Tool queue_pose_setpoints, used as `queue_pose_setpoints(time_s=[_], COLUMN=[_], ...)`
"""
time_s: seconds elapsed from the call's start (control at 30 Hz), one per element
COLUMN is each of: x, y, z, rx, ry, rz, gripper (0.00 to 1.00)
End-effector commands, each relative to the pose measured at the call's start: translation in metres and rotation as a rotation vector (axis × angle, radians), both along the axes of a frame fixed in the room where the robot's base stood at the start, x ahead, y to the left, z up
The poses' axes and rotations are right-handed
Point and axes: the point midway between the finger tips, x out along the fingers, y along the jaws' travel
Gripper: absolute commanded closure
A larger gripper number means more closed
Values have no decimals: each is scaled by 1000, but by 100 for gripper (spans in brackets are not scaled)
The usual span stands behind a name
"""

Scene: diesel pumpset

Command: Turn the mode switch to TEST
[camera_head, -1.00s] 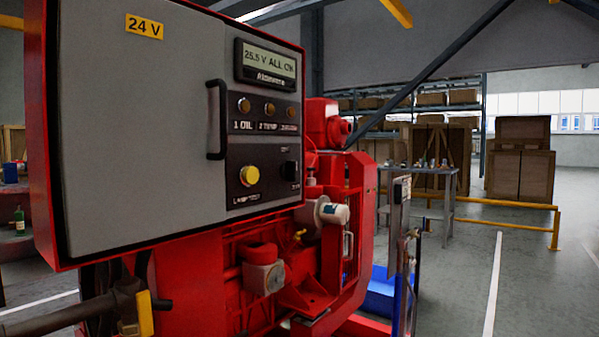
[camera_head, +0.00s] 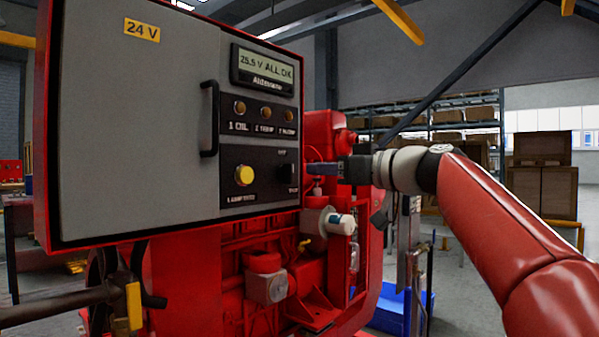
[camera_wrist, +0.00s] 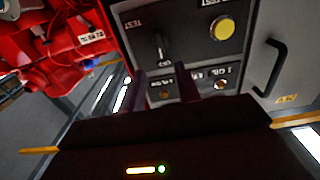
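The mode switch (camera_head: 283,172) is a small black knob at the lower right of the control panel, right of the yellow button. It also shows in the wrist view (camera_wrist: 160,46), where the picture is turned over. A TEST label (camera_wrist: 134,24) lies beside it, and another small label is on its opposite side. Which way the knob points is hard to tell. My gripper (camera_head: 309,172) is at the panel's right edge, close to the switch. In the wrist view its two dark fingers (camera_wrist: 161,72) stand apart with nothing between them. They appear short of the knob.
The yellow button (camera_head: 244,175) sits left of the switch, and indicator lamps (camera_head: 265,112) and a display (camera_head: 264,68) reading ALL OK are above. A black door handle (camera_head: 210,118) sticks out further left. Red engine parts (camera_head: 265,275) lie below the cabinet.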

Motion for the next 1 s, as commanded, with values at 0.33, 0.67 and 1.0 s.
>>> queue_pose_setpoints(time_s=[0.33, 0.67, 1.0], x=[32, 44, 43], y=[44, 58, 58], z=[3, 0, -1], rx=[-1, -3, -3], ry=[4, 3, 3], rz=[3, 0, -1], gripper=[67, 67, 92])
